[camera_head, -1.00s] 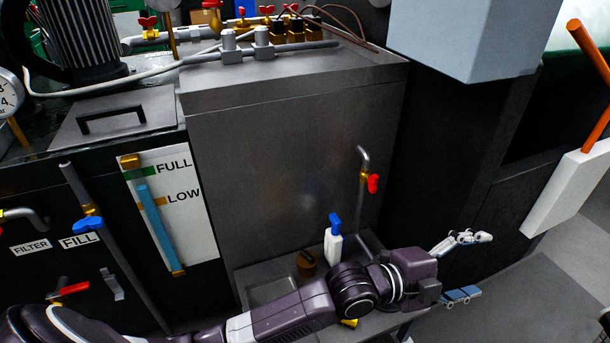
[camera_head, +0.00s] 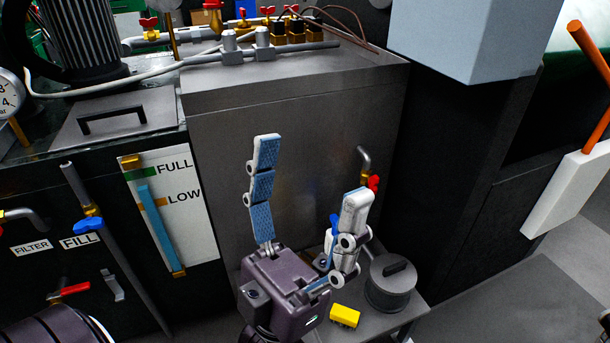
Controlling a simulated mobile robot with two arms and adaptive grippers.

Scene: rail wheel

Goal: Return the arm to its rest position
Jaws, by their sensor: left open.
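My left gripper (camera_head: 308,178) stands in the lower middle of the head view with its fingers pointing up. Its two jointed fingers, with blue pads, are spread wide apart and nothing is between them. The gripper is in front of the grey cabinet (camera_head: 290,110). My right gripper is not in view.
A low grey shelf (camera_head: 408,312) holds a yellow block (camera_head: 345,316) and a dark lidded pot (camera_head: 390,284), close right of my gripper. A level gauge (camera_head: 155,215) is at left. A pale blue box (camera_head: 465,35) hangs at upper right.

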